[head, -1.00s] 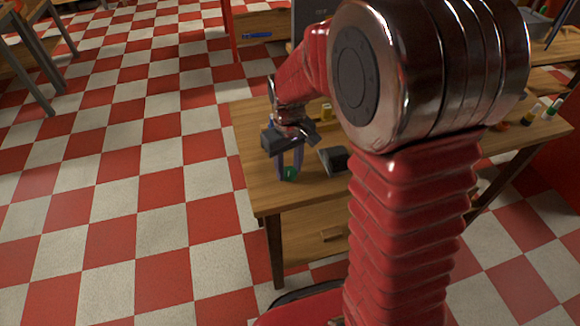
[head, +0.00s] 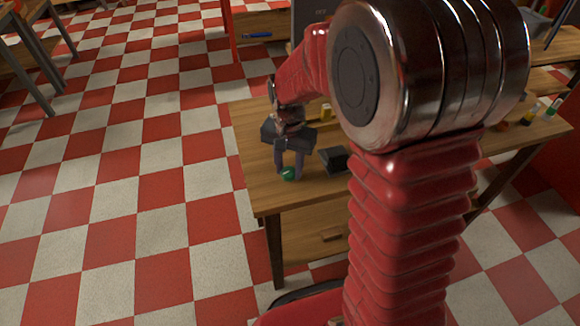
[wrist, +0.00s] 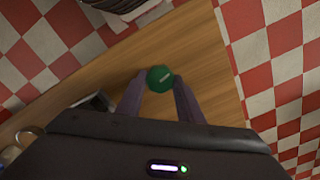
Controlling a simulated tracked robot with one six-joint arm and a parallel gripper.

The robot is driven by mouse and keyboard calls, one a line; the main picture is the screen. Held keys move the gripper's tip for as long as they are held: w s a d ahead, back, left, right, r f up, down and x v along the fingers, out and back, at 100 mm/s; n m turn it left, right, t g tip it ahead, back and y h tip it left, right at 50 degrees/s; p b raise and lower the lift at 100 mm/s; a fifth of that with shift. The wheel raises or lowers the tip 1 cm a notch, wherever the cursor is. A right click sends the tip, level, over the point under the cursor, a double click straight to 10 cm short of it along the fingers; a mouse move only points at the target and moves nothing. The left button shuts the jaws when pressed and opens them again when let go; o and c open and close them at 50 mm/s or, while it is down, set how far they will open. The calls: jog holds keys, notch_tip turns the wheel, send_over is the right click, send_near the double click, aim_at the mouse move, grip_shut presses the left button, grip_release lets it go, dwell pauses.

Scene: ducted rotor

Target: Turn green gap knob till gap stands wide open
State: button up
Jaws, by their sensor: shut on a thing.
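The green knob (head: 289,174) is on the wooden table near its left front corner. In the wrist view the round green knob (wrist: 160,78) has a pale mark on its face and lies between the fingertips. My gripper (head: 289,170) points down over the knob and is shut on it, and the wrist view shows its two purple-grey fingers (wrist: 159,88) on either side. The gap that the knob belongs to cannot be made out in either view.
A dark box-like object (head: 334,159) stands on the table (head: 258,190) just right of my gripper. A small yellow item (head: 326,111) is farther back. Bottles (head: 552,106) stand at the right end. Table surface left of the knob is clear.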

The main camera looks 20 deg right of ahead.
aim_at(289, 171)
jog(key=shift+w+m, duration=0.1)
jog(key=shift+m, duration=0.5)
jog(key=shift+r, duration=0.1)
jog(key=o, duration=1.1)
jog(key=shift+c, duration=0.2)
notch_tip(289, 171, up, 14)
jog(key=shift+f, duration=0.25)
